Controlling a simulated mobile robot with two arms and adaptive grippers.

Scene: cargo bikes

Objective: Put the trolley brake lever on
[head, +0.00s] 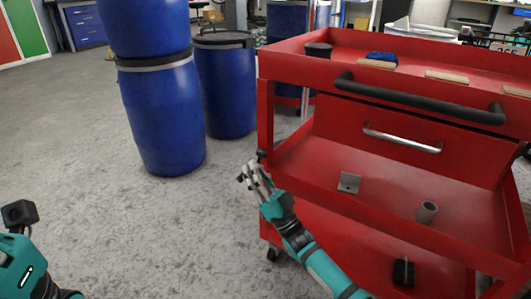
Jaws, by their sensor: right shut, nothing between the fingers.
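The red trolley (410,215) stands at the right, with a top tray and lower shelves. A dark caster (273,253) shows under its near left corner, partly behind my right arm. A small black part (262,155) sits on the trolley's left corner post at the middle shelf. I cannot tell which part is the brake lever. My right gripper (248,178) is shut and empty, in front of the trolley's left edge, just below that black part. I cannot tell whether it touches the trolley. Part of my left arm shows at the bottom left; its gripper is out of view.
Blue barrels (163,120) stand behind and left of the trolley, some stacked. The middle shelf holds a metal bracket (349,182) and a grey tube (427,212). A black handle (420,98) juts from the top tray. The grey floor at left is clear.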

